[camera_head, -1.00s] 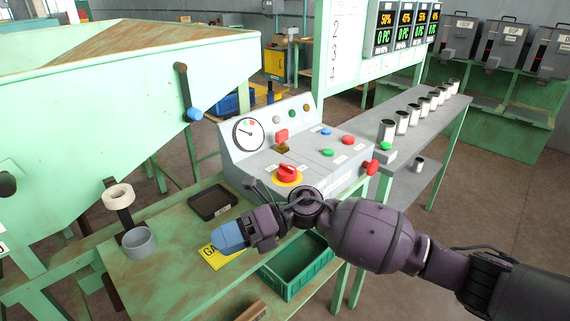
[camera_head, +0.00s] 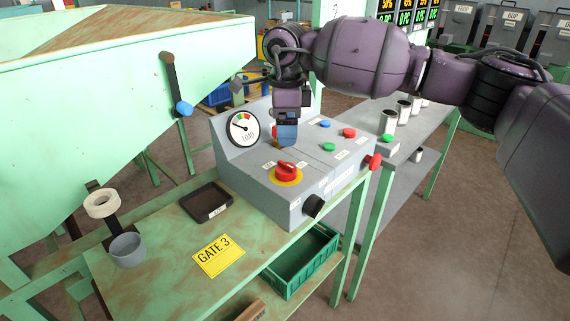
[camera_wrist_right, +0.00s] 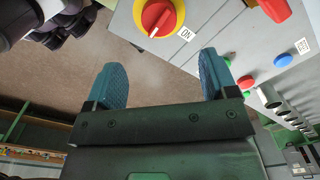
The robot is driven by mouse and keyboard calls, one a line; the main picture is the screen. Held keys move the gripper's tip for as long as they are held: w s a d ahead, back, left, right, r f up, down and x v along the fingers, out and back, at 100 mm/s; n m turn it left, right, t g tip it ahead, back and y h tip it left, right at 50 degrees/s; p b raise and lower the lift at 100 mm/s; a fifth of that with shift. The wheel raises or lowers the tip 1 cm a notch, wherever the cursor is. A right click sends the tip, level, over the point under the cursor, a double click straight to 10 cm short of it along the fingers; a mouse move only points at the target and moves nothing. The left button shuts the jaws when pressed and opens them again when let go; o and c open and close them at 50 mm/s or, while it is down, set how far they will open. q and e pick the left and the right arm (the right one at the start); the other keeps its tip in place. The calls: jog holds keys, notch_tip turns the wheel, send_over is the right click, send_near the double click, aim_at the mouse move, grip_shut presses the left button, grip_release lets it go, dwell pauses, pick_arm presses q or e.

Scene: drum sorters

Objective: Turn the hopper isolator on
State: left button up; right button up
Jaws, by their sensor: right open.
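A red rotary knob on a yellow disc (camera_head: 286,170) sits on top of the grey control panel (camera_head: 250,190). In the right wrist view the same red knob (camera_wrist_right: 158,17) is at the top, with an "ON" label to its lower right; its white pointer mark is turned away from that label. My right gripper (camera_head: 287,134) hangs above the panel, behind the knob in the head view. In the right wrist view its blue fingers (camera_wrist_right: 164,80) are spread with nothing between them, apart from the knob. My left gripper is not in view.
A red switch (camera_head: 275,131) is mostly hidden behind my right gripper. Blue, red and green buttons (camera_head: 348,132) are to its right. A load gauge (camera_head: 243,128) stands at the panel's back left. A black tray (camera_head: 205,202) and a yellow "GATE 3" sign (camera_head: 218,256) lie on the bench.

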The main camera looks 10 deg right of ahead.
aim_at(286, 164)
notch_tip(286, 164, down, 10)
jog(key=shift+f, duration=0.25)
dwell(0.4)
jog(key=c, duration=0.9)
